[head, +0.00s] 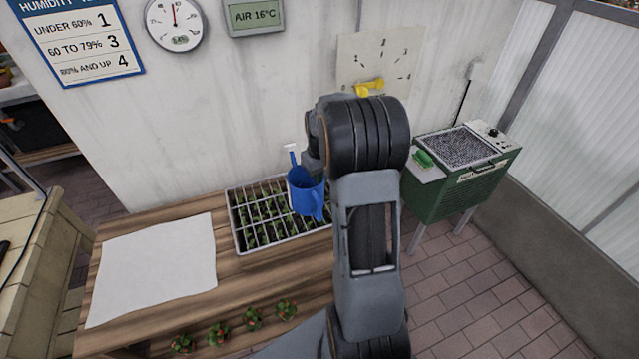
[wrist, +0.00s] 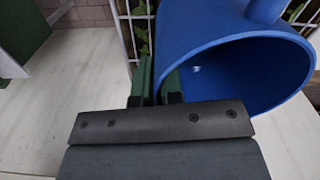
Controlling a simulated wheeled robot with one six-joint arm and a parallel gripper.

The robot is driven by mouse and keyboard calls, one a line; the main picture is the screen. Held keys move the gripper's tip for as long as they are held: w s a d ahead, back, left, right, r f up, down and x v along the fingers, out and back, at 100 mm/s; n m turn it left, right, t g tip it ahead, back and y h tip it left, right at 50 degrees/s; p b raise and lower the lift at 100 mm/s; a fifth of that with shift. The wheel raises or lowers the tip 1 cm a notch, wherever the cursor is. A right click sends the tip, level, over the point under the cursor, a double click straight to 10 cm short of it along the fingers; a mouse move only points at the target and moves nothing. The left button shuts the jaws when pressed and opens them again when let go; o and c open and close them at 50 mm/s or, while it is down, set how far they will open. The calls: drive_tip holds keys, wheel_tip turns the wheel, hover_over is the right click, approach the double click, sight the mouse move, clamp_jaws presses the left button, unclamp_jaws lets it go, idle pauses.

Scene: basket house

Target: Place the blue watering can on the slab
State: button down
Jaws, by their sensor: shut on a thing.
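The blue watering can (head: 303,197) is in the air above the seedling tray in the head view, with its spout toward the wall. My gripper (head: 314,165) is shut on it and partly hidden behind my arm. In the wrist view, the can (wrist: 225,50) shows its open round mouth, and my green fingertips (wrist: 155,88) are at its left edge. The exact grip point is partly hidden. No thing is clearly a slab; a flat white sheet-like piece (head: 155,268) lies bare on the left of the wooden bench.
A white-framed seedling tray (head: 236,225) stands on the bench (head: 190,313) against the wall. Several small potted plants (head: 252,318) line the bench's front edge. A green machine (head: 458,190) stands right of my arm. A yellow object (head: 370,87) is on the wall dial.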

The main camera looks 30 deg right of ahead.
sight(303, 183)
drive_tip(key=shift+w+f, duration=0.15)
drive_tip(key=shift+f, duration=0.75)
drive_tip(key=shift+w+f, duration=0.1)
drive_tip(key=shift+f, duration=0.8)
drive_tip(key=shift+f, duration=0.2)
drive_tip(key=c, duration=1.3)
unclamp_jaws()
drive_tip(key=shift+o, duration=0.2)
